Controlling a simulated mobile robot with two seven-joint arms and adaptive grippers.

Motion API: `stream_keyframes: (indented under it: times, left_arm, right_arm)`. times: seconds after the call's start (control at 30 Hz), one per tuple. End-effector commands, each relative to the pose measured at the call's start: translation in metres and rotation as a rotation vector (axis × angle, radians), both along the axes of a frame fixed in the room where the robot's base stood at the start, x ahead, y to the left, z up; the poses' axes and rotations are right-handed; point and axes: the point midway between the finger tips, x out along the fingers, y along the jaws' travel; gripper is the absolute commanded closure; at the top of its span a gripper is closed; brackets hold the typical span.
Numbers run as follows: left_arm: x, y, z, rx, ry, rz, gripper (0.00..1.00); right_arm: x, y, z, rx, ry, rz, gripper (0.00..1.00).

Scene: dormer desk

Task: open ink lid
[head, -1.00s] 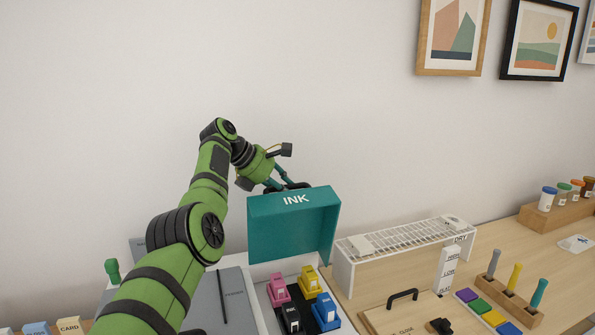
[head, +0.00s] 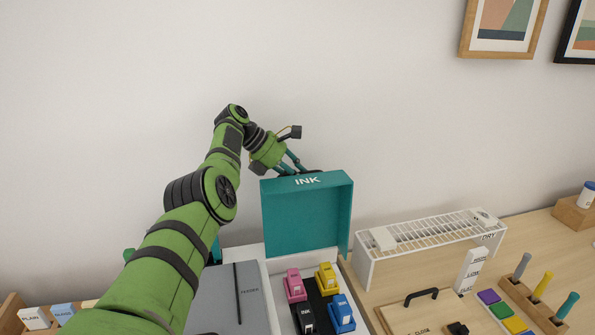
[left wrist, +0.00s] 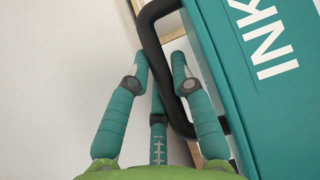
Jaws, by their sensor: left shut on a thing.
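The teal ink lid (head: 300,218), marked INK, stands raised and upright at the back of the ink compartment, which is open below it. The lid also fills the right side of the left wrist view (left wrist: 262,110). Its black handle (left wrist: 158,42) runs between the fingers of my left gripper (left wrist: 160,68) in that view. My left gripper (head: 297,172) is at the lid's top edge in the head view, shut on the handle. Ink cartridges show in the compartment: pink (head: 295,287), yellow (head: 327,277), black (head: 306,318) and blue (head: 341,312). My right gripper is not in view.
A grey panel (head: 222,300) lies left of the compartment, partly behind my left arm. A white drying rack (head: 430,238) stands to the right. A wooden board with a black handle (head: 421,297) and a pen holder (head: 520,293) are in front of it. The wall is close behind.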

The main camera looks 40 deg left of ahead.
Motion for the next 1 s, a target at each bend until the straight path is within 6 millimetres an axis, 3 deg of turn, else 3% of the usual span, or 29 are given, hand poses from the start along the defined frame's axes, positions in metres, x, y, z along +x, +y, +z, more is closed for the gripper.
stream_keyframes:
  times: [0.27, 0.3, 0.33, 0.73, 1.0]
  left_arm:
    - [0.001, -0.001, 0.002, -0.004, -0.006, -0.003, 1.00]
    - [0.001, -0.001, 0.002, -0.003, -0.005, -0.003, 0.73]
    - [0.000, -0.001, 0.002, -0.004, -0.005, -0.004, 0.65]
    - [-0.002, 0.002, 0.003, 0.000, -0.001, -0.001, 0.65]
    - [-0.026, 0.026, 0.038, 0.002, -0.006, 0.003, 0.65]
  right_arm:
    - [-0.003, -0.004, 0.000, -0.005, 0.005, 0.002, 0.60]
    - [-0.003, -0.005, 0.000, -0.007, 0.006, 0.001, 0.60]
    - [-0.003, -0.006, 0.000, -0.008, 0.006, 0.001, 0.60]
    - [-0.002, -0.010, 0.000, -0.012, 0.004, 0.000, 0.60]
    - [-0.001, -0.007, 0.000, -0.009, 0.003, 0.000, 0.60]
